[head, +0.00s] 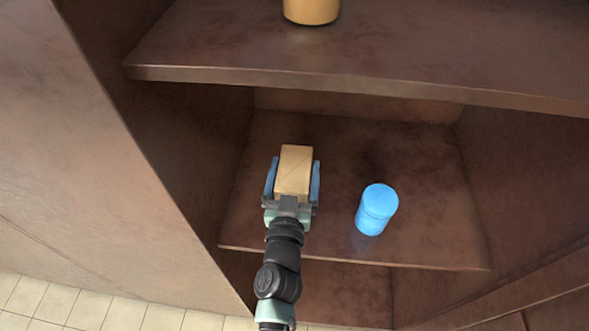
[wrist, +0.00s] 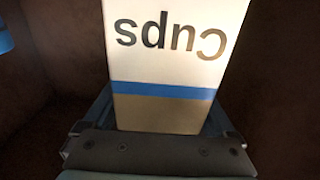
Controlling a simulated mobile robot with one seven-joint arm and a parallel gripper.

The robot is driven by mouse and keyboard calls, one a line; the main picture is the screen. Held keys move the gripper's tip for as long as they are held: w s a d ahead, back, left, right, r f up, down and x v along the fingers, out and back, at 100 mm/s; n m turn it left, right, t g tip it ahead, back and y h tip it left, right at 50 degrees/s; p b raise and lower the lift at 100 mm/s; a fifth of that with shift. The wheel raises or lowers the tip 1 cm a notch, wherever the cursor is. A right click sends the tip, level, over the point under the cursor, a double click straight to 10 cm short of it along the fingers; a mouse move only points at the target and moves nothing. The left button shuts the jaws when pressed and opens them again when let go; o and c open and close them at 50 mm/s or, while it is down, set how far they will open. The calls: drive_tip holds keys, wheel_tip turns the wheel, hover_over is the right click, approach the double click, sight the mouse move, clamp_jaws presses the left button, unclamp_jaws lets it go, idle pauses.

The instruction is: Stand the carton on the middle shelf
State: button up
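The carton (head: 295,170) has a tan top in the head view. The wrist view shows its white face (wrist: 172,62) with dark "cups" lettering that reads upside down, a blue stripe and a tan band. My gripper (head: 292,180) has its blue fingers on both sides of the carton, close against it, and appears shut on it. The carton looks upright over the left part of the middle shelf (head: 415,225). I cannot tell whether its base touches the shelf; the base is hidden in both views.
The upper shelf (head: 250,62) overhangs the back and holds an orange container (head: 311,10). The cabinet's left wall (head: 190,150) is close. Free shelf lies behind and right of the canister.

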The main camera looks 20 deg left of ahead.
drive_tip(key=shift+o, duration=0.2)
drive_tip(key=shift+r, duration=0.15)
drive_tip(key=b+v, duration=0.2)
drive_tip(key=v, duration=1)
drive_tip(key=shift+b, duration=0.35)
